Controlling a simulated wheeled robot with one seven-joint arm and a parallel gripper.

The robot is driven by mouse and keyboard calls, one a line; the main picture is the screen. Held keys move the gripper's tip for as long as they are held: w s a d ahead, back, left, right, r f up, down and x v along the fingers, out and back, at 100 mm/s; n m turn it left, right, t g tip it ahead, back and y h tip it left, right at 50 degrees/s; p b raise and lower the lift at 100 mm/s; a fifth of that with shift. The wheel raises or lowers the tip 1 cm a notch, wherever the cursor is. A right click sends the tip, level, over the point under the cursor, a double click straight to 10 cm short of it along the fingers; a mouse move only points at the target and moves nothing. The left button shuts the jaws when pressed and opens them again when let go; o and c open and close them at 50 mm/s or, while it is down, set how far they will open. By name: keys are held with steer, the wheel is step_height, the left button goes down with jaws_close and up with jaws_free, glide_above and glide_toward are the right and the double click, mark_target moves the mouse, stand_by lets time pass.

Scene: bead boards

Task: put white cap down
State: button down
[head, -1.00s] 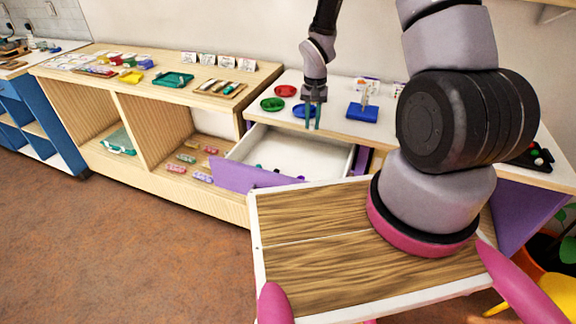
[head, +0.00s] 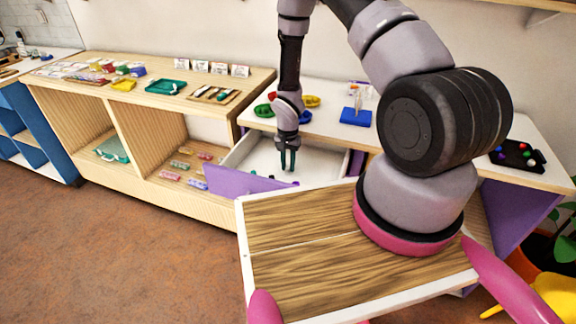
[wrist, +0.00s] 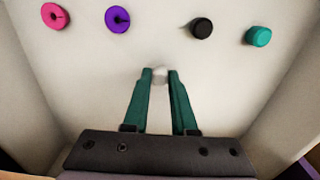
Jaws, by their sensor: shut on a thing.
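My gripper (head: 288,160) reaches down into the open drawer (head: 262,150) of the white-topped table. In the wrist view the green fingers of my gripper (wrist: 160,76) are closed on a small white cap (wrist: 160,77) at their tips. The cap is low over the pale drawer floor (wrist: 160,45); whether it touches the floor I cannot tell. The cap is too small to make out in the head view.
In the drawer, ahead of the fingers, lie a pink disc (wrist: 55,16), a purple disc (wrist: 118,19), a black cap (wrist: 201,28) and a teal cap (wrist: 258,36). Drawer walls rise on both sides. A blue board (head: 356,117) stands on the tabletop.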

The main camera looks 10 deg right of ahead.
steer(key=shift+f, duration=0.25)
steer(key=c, duration=0.7)
jaws_free()
